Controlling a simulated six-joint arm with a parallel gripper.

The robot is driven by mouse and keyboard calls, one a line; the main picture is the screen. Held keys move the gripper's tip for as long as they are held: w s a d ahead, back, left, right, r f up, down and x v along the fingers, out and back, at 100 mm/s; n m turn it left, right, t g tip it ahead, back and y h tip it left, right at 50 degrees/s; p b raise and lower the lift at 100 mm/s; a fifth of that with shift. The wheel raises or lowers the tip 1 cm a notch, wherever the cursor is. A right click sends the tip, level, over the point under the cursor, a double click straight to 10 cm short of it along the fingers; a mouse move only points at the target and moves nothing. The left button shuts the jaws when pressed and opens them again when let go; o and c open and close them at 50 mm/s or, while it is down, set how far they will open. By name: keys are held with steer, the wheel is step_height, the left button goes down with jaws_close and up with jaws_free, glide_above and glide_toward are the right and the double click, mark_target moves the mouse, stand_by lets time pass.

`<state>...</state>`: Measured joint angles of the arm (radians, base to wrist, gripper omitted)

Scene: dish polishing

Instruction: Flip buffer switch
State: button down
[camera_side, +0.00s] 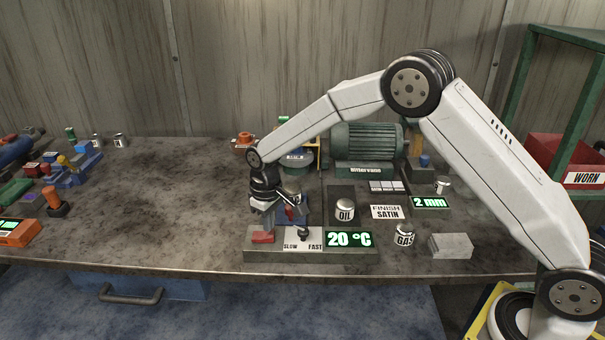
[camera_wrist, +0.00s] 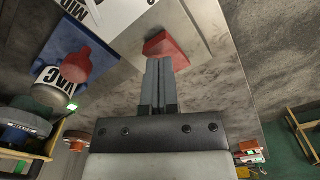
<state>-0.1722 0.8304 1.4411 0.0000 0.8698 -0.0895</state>
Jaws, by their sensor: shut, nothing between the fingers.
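A red switch (camera_side: 262,237) sits at the left end of a grey panel (camera_side: 310,257) near the table's front edge. It looks like a wedge-shaped rocker. My gripper (camera_side: 266,212) points down just above the switch. In the wrist view the two fingers (camera_wrist: 160,66) are shut together with nothing between them, and their tips overlap the near edge of the red switch (camera_wrist: 164,46). I cannot tell whether they touch it. A white plate (camera_side: 290,244) marked SLOW and FAST, with a dark knob, lies right beside the switch.
A green display (camera_side: 349,239) reading 20 °C is on the same panel. Behind it stand an OIL can (camera_side: 345,210), a FINISH SATIN sign (camera_side: 387,212) and a green motor (camera_side: 367,142). A GAS can (camera_side: 404,236) stands to the right.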

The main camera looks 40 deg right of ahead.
mark_target(273, 234)
steer(key=shift+f, duration=0.95)
stand_by(0.9)
steer(key=shift+r, duration=3.55)
steer(key=shift+s+d+r, duration=0.15)
steer(key=shift+s+d, duration=0.15)
steer(key=shift+s, duration=0.1)
steer(key=s+d+m+t, duration=0.1)
steer(key=s+d, duration=0.3)
steer(key=s, duration=0.8)
steer(key=s+d+m+t, duration=0.1)
steer(key=s+d, duration=0.3)
steer(key=s, duration=0.7)
steer(key=shift+s+d+m+t, duration=0.3)
steer(key=shift+s+m, duration=0.05)
steer(key=shift+m, duration=0.15)
